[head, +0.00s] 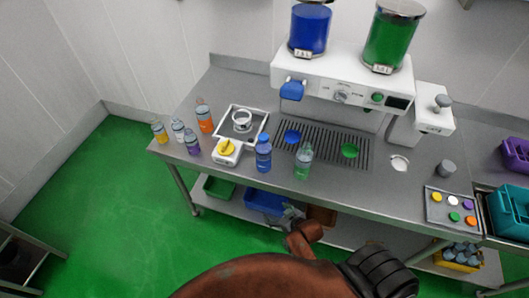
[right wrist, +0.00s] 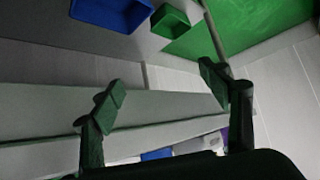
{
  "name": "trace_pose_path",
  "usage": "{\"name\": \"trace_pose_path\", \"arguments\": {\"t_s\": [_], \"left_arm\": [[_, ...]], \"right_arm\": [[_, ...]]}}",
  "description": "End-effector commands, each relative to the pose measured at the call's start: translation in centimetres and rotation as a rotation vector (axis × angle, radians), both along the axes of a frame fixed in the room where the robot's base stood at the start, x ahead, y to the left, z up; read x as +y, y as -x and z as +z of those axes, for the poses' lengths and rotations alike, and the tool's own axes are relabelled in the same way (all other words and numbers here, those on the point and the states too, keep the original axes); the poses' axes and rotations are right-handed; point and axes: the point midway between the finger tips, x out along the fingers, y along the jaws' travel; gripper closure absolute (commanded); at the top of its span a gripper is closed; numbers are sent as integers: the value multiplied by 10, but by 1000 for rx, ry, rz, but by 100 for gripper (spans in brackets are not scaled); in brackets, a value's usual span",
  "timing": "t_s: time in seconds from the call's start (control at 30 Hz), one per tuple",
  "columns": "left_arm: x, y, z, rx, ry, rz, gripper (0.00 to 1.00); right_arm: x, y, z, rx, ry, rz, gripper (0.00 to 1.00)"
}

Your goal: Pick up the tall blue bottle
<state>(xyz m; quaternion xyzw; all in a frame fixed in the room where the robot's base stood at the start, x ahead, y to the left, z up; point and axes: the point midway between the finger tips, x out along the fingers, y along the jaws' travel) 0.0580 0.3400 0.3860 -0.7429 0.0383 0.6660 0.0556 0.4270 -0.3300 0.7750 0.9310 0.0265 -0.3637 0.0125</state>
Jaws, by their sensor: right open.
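The tall blue bottle (head: 264,155) stands upright on the steel table, near its front edge and left of a green bottle (head: 303,163). My right gripper (head: 292,217) is small and partly hidden in the head view, in front of and below the table's front edge, apart from the blue bottle. In the right wrist view its two fingers (right wrist: 166,92) are spread with nothing between them. No bottle can be made out clearly there. My left gripper is not in view.
A yellow-knobbed scale (head: 228,151) and several small bottles stand left of the blue bottle. A drip grate (head: 325,146) lies behind, under the dispenser (head: 340,88). Below the tabletop, a shelf holds a blue bin (head: 262,202) and a green bin (head: 218,187).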

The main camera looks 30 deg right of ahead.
Motion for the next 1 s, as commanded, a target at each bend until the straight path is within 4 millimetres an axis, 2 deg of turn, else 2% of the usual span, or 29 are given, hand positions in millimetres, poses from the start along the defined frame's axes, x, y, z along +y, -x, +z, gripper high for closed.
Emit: {"name": "trace_pose_path", "arguments": {"t_s": [0.03, 0.23, 0.3, 0.47, 0.7, 0.83, 1.0], "left_arm": [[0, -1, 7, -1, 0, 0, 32], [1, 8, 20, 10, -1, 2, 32], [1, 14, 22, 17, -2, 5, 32], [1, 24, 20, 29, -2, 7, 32], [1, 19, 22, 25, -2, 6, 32], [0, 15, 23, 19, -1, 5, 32], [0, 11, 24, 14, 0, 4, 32]], "right_arm": [[-1, -4, 25, -24, 0, 0, 30], [-4, -15, 101, -116, 5, 5, 30], [-4, -29, 122, -188, 2, 0, 30], [-9, -58, 140, -329, -1, -21, 30], [-23, -93, 176, -557, 3, -89, 30], [-34, -106, 196, -672, 12, -139, 30], [-42, -115, 208, -744, 20, -175, 30]]}}
